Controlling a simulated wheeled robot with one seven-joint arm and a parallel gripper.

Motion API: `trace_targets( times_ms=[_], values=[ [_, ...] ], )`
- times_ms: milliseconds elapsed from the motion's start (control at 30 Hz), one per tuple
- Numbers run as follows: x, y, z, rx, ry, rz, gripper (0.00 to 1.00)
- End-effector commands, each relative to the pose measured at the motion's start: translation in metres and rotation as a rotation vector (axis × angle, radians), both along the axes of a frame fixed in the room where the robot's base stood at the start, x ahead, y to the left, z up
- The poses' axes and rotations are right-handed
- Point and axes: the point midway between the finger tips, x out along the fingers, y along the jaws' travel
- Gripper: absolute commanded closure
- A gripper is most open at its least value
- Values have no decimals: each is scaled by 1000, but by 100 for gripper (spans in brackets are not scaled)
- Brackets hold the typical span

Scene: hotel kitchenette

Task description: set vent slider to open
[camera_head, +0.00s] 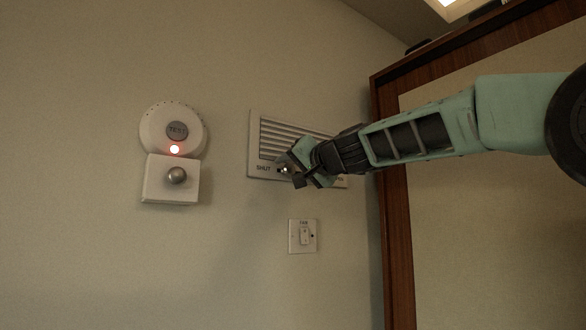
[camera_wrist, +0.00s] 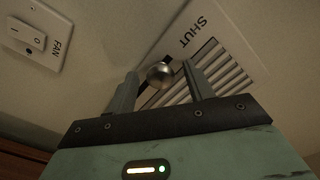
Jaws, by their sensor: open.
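The vent (camera_head: 254,128) is a pale wall plate with dark horizontal slats and the word SHUT at its lower left. In the wrist view the vent (camera_wrist: 240,62) lies tilted, with SHUT at its upper part. The slider's round metal knob (camera_wrist: 160,75) sits near the SHUT end of its slot. My gripper (camera_wrist: 160,80) is open, with one finger on each side of the knob; I cannot tell whether either finger touches it. In the head view my gripper (camera_head: 289,172) covers the slider and most of the lettering at the vent's right end.
A fan switch (camera_head: 303,236) is on the wall below the vent; it also shows in the wrist view (camera_wrist: 35,37). A round alarm (camera_head: 173,129) with a lit red light and a white box with a knob (camera_head: 172,180) are to the left. A wooden frame (camera_head: 393,230) stands at right.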

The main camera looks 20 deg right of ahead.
Motion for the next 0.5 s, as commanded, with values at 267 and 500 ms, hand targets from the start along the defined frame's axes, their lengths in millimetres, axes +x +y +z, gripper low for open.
trace_targets(
  times_ms=[267,500],
  values=[
    [0,0,0,0,0,0,98],
    [5,-14,-3,1,-3,-4,100]
  ],
)
